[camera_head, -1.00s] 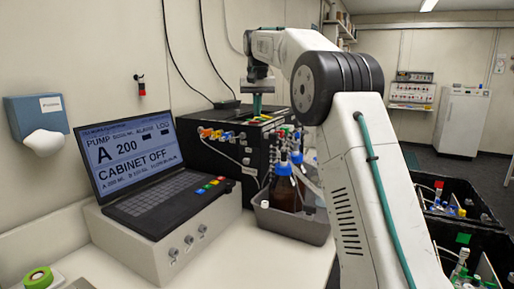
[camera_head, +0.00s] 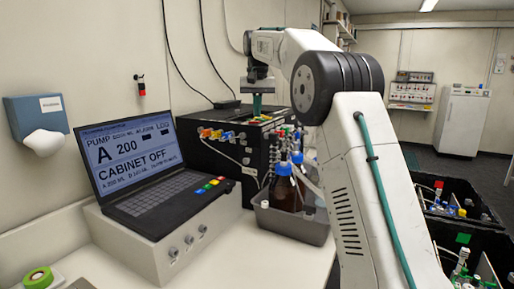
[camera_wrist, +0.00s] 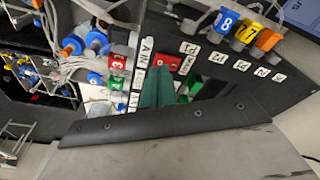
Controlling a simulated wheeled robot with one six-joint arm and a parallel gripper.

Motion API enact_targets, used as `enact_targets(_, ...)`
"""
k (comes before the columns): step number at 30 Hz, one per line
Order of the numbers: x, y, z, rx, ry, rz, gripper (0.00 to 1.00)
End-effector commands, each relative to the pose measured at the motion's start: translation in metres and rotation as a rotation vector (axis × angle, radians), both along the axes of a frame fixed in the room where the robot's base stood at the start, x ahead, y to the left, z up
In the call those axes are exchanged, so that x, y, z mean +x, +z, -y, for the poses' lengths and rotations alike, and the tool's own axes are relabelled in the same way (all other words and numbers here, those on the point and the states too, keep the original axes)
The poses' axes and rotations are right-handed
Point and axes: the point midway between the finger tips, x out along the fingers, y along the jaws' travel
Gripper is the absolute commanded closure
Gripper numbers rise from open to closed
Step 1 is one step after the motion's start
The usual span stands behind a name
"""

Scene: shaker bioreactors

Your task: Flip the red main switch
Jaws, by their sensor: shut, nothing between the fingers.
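My gripper (camera_head: 257,104) points straight down at the top of the black cabinet (camera_head: 222,156). Its teal fingers (camera_wrist: 157,88) are together and empty in the wrist view. A red switch part (camera_wrist: 168,62) shows right beside the fingertips, next to a white lettered label strip (camera_wrist: 138,77). The fingers partly cover it, and I cannot tell whether they touch it. A green part (camera_wrist: 196,84) shows just to the right of the fingers. The laptop (camera_head: 128,152) screen reads "CABINET OFF".
Numbered blue, yellow and orange connectors (camera_wrist: 246,33) line the cabinet near the fingers. Brown bottles with blue caps (camera_head: 285,186) stand in a grey tray (camera_head: 290,226) in front of the cabinet. Cables and tubing (camera_wrist: 88,42) crowd the left of the wrist view.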

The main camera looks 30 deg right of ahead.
Motion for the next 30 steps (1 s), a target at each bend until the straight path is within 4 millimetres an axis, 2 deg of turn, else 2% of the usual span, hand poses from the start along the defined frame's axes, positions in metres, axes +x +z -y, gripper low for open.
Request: enact_targets(30,0.000,-0.015,0.000,0.000,0.000,0.000,1.00)
